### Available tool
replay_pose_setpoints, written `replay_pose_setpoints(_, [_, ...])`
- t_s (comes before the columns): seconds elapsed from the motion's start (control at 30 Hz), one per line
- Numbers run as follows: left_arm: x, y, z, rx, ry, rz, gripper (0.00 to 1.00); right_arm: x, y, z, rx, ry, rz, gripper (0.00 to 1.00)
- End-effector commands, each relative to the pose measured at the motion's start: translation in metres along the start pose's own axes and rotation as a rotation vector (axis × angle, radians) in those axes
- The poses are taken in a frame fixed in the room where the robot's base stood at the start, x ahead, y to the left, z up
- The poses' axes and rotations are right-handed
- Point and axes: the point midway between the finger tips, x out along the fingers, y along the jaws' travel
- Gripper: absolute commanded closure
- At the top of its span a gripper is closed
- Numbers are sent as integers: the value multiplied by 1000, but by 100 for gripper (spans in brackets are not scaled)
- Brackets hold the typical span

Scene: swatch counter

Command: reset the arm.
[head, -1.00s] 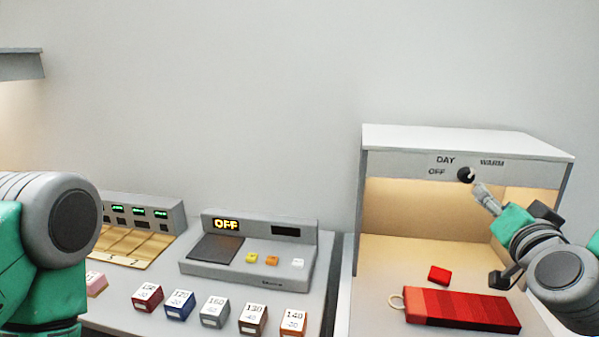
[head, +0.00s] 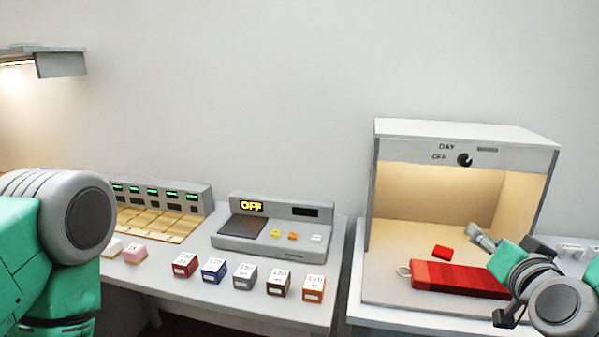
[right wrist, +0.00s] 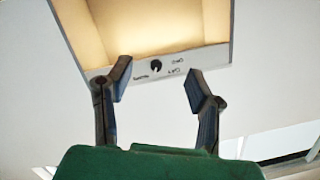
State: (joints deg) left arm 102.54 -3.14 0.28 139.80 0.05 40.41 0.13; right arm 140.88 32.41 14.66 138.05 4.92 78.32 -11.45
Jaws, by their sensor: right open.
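My right gripper (head: 481,238) is in front of the right part of the light booth, below and apart from its black knob (head: 464,160). In the right wrist view the two dark fingers of my right gripper (right wrist: 157,77) stand wide apart with nothing between them. The knob (right wrist: 156,66) shows beyond them on the booth's pale front panel. The booth (head: 465,133) is lit warm inside. My left arm shows at the left edge, but its gripper is out of view.
A red swatch fan (head: 455,278) and a small red chip (head: 442,252) lie in the booth. To the left stand a grey device (head: 268,245) reading OFF and several labelled colour blocks (head: 244,276). A lamp shelf (head: 60,64) hangs at upper left.

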Motion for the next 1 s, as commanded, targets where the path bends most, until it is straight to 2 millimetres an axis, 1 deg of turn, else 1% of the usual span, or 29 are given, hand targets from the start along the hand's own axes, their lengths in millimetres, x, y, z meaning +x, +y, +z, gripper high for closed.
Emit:
replay_pose_setpoints(0.03, [2, 0, 0, 0, 0, 0, 49, -2, 2, 15, -18, -34, -2, 53])
replay_pose_setpoints(0.17, [5, 0, 1, 0, -1, 0, 49, -7, 9, 59, -62, -142, -3, 53])
replay_pose_setpoints(0.27, [8, 0, 1, 0, -2, 0, 49, -14, 18, 99, -103, -243, -3, 53])
replay_pose_setpoints(0.37, [12, 0, 1, 0, -2, 0, 49, -27, 32, 151, -154, -378, 2, 53])
replay_pose_setpoints(0.4, [14, 0, 2, 0, -2, 0, 49, -35, 40, 175, -180, -446, 5, 53])
replay_pose_setpoints(0.47, [17, 0, 2, 0, -2, 0, 49, -53, 54, 216, -221, -560, 13, 53])
replay_pose_setpoints(0.5, [20, 0, 2, 0, -2, 0, 49, -67, 64, 242, -250, -639, 20, 53])
replay_pose_setpoints(0.57, [23, 0, 2, 0, -2, 0, 49, -92, 80, 278, -292, -758, 31, 53])
replay_pose_setpoints(0.6, [25, 0, 2, 0, -2, 0, 49, -109, 92, 301, -320, -837, 40, 53])
replay_pose_setpoints(0.67, [28, 0, 2, 0, -2, 0, 49, -137, 109, 331, -361, -952, 56, 53])
replay_pose_setpoints(0.7, [30, 0, 2, 0, -1, 0, 49, -156, 120, 348, -387, -1024, 68, 53])
replay_pose_setpoints(0.8, [34, 0, 2, 0, -1, 0, 49, -199, 144, 379, -444, -1180, 95, 53])
replay_pose_setpoints(0.9, [36, 0, 3, 0, -1, 0, 49, -231, 161, 397, -485, -1291, 116, 53])
replay_pose_setpoints(1.0, [37, 0, 3, 0, -1, 0, 49, -249, 171, 405, -509, -1353, 130, 53])
